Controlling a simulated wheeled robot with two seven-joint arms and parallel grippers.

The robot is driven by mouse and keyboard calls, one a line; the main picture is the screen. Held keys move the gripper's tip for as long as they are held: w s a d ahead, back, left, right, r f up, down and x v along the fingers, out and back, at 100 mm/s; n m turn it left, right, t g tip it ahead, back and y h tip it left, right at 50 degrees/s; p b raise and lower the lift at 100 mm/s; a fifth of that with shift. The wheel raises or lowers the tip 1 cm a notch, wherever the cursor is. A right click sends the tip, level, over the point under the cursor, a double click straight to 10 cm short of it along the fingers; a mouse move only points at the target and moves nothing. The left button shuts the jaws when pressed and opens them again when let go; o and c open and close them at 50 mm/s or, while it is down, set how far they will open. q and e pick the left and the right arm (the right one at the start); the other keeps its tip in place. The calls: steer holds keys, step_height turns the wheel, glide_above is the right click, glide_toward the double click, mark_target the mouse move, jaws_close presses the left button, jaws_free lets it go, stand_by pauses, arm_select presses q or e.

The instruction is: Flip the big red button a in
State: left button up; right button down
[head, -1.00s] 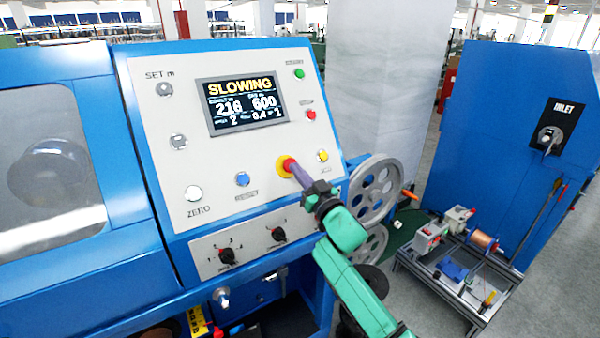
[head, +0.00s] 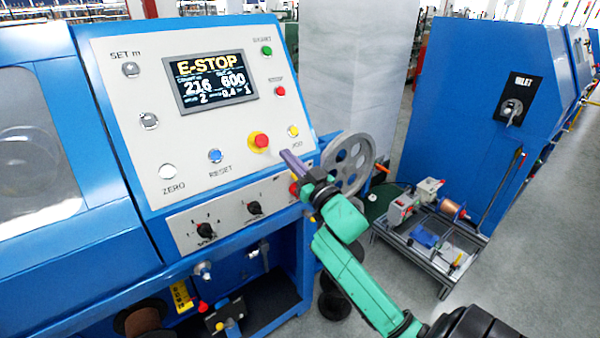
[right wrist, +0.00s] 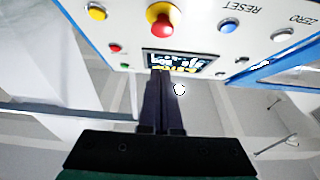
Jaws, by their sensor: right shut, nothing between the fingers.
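The big red button (head: 260,141) sits in a yellow ring on the sloped white control panel (head: 130,100). The panel's screen (head: 217,78) reads E-STOP, with 216 and 600 below. My right gripper (head: 287,155) is shut and empty, its fingertips a little right of and below the button, apart from it. In the right wrist view the red button (right wrist: 162,14) shows upside down at the top, beyond the shut fingers (right wrist: 160,78). My left gripper is not in view.
A yellow button (head: 293,131), a blue reset button (head: 214,156) and a white zero button (head: 167,171) are nearby. A grey spoked wheel (head: 349,162) is right of the panel. A low cart (head: 440,262) stands on the floor at right.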

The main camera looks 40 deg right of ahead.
steer(key=s+f+g, duration=0.3)
steer(key=f, duration=1.1)
steer(key=s+d+f+g+h, duration=0.1)
steer(key=s+f+g, duration=0.15)
steer(key=f, duration=1.05)
steer(key=s+f+g, duration=0.3)
steer(key=f+g, duration=0.1)
steer(key=f, duration=1)
steer(key=s+a+f+g, duration=0.2)
steer(key=s+f+g, duration=0.1)
steer(key=s+f, duration=0.5)
steer(key=s+a+f+g, duration=0.2)
steer(key=s+a+f, duration=0.1)
steer(key=s+f, duration=0.55)
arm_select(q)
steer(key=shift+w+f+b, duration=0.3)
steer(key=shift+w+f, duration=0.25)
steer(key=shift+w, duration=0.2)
arm_select(e)
steer(key=s+a+f+n+g, duration=0.1)
steer(key=s+f, duration=0.3)
steer(key=s, duration=0.4)
steer(key=s+a+f+n+g+y, duration=0.1)
steer(key=s+a+f+g, duration=0.2)
steer(key=s, duration=0.6)
step_height(320, 180, down, 2)
steer(key=shift+s+a+f+n+g, duration=0.2)
steer(key=shift+s+a+n+g, duration=0.15)
steer(key=shift+g, duration=0.3)
